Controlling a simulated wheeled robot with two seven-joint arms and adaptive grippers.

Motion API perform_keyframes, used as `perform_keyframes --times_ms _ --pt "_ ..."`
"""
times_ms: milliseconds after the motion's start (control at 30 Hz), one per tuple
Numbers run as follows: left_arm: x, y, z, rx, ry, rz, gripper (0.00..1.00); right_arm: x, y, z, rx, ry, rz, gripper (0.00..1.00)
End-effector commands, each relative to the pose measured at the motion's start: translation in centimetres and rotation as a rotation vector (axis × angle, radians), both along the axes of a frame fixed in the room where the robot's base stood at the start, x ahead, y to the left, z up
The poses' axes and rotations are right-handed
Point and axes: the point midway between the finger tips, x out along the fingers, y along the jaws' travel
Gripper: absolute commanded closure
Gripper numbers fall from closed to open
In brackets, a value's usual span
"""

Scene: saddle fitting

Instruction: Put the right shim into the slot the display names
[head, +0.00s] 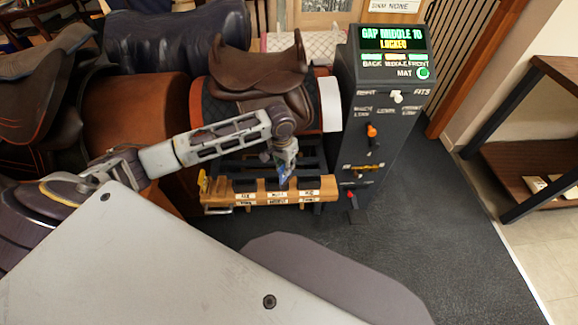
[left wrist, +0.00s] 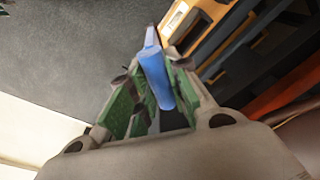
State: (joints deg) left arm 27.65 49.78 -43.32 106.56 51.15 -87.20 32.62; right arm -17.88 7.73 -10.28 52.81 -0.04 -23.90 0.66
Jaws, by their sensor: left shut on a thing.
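My left gripper (head: 284,162) is shut on a blue shim (head: 283,174) above the wooden rack (head: 219,197). In the left wrist view the blue shim (left wrist: 155,73) sticks out between the green finger pads of the left gripper (left wrist: 152,76). The rack has dark openings along its top and white labels on its front, too small to read surely. I cannot tell whether the shim's tip is in an opening. My right gripper is not in view.
A brown saddle (head: 262,70) sits on a stand behind the rack. The dark post (head: 372,150), with orange and red knobs, stands close to the rack's right. More saddles crowd the left. A shelf (head: 535,165) stands at the right. The dark floor (head: 450,250) between is clear.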

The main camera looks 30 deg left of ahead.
Motion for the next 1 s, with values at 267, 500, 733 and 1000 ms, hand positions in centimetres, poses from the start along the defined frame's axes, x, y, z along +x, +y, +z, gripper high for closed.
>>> perform_keyframes --times_ms 267,500,733,1000 --pt "0.7 2.0 -0.4 0.003 0.006 -0.123 1.00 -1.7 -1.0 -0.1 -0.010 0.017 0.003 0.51" --pt "1.5 3.6 -0.9 0.002 0.009 -0.270 1.00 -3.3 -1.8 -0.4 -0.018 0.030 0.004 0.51" --pt "2.1 4.8 -1.3 0.000 0.007 -0.418 1.00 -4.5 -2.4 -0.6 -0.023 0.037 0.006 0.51" --pt "2.7 5.8 -1.7 -0.003 0.003 -0.597 1.00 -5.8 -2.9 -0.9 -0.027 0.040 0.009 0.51"
